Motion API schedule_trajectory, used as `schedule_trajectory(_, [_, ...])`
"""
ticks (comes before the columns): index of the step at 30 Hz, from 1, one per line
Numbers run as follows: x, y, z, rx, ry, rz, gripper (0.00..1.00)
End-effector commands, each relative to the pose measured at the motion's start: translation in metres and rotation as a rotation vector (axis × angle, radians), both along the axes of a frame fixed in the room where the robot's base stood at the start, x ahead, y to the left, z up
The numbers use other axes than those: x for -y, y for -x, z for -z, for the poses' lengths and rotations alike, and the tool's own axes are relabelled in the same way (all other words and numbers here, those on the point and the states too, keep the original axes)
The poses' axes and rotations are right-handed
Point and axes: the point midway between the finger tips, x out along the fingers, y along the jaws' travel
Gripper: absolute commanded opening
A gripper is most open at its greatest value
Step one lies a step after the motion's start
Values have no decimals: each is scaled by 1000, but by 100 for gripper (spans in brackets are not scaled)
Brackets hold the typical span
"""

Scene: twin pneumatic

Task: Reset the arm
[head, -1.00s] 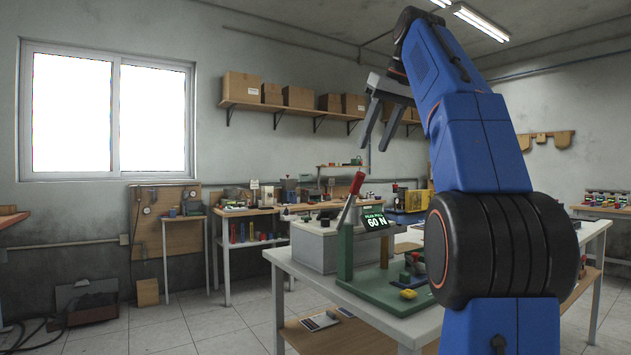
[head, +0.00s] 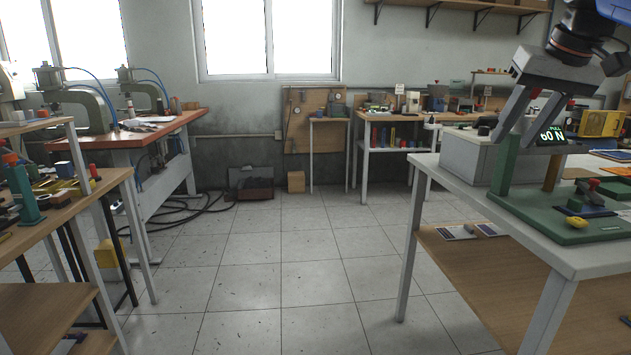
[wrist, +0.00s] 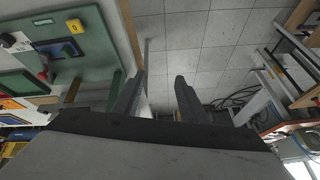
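My gripper (head: 520,118) shows at the upper right of the head view, pointing down. It hangs in front of the white table (head: 588,262) that bears a green fixture board (head: 540,222). Its two fingers are spread apart with nothing between them. In the wrist view, the fingers (wrist: 160,95) are also apart, with floor tiles behind the gap. The green board (wrist: 85,55) lies to their left in that view. Most of my arm is outside the head view.
A workbench with an orange top (head: 120,140) and presses stands at the left. A wooden-topped table (head: 75,190) with fixtures is at the near left. Hoses lie on the floor by a dark box (head: 252,186). The tiled floor (head: 290,270) between the tables is clear.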

Motion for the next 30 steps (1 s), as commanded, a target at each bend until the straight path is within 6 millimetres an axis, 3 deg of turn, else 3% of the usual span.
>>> schedule_trajectory(1, [-11,11,22,-8,3,-7,39])
schedule_trajectory(9, [-48,66,142,-32,35,-28,39])
schedule_trajectory(18, [-74,140,288,-50,81,-75,39])
schedule_trajectory(21, [-79,160,326,-51,92,-90,39])
schedule_trajectory(25, [-81,177,359,-54,103,-105,39])
schedule_trajectory(30, [-82,183,371,-53,107,-109,39])
